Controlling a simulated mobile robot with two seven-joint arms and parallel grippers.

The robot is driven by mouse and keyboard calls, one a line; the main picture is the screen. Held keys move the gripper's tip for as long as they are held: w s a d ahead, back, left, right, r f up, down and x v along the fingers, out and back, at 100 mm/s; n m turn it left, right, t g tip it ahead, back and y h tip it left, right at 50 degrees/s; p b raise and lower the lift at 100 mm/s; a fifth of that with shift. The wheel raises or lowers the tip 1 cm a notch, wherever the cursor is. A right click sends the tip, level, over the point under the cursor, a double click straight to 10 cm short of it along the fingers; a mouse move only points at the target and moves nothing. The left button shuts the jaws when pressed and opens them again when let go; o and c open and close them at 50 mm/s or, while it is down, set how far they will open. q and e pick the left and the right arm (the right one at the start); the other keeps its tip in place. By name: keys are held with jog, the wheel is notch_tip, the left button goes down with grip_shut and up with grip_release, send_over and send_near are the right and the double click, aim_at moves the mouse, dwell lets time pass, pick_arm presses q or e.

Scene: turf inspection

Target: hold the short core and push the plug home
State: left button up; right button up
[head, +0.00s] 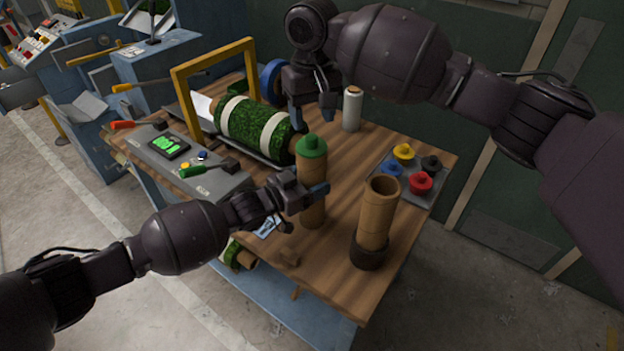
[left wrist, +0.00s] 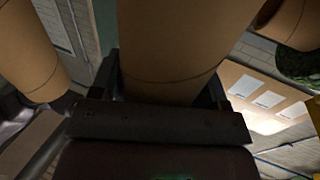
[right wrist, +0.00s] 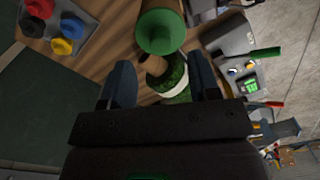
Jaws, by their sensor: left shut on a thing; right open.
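The short core (head: 312,208) is a brown cardboard tube standing upright near the bench's middle. My left gripper (head: 308,195) is shut around its side. In the left wrist view the core (left wrist: 170,40) fills the space between the fingers. The green plug (head: 311,146) sits on the core's top end; how deep it sits I cannot tell. My right gripper (head: 312,112) is open and empty, above and behind the plug. In the right wrist view the green plug (right wrist: 160,32) shows beyond the open fingers, apart from them.
Another open-topped core (head: 379,215) stands in a dark ring to the right. A grey tray (head: 433,195) holds yellow, blue, red and black plugs. A turf roll (head: 252,128) lies behind by a yellow frame (head: 180,95). A white roll (head: 352,108) stands at the back.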

notch_tip(320, 180, up, 7)
jog(key=shift+r, duration=0.2)
pick_arm(q)
jog(key=o, duration=1.1)
jog(key=shift+o, duration=0.2)
jog(key=shift+a, duration=0.1)
jog(key=v, duration=1.2)
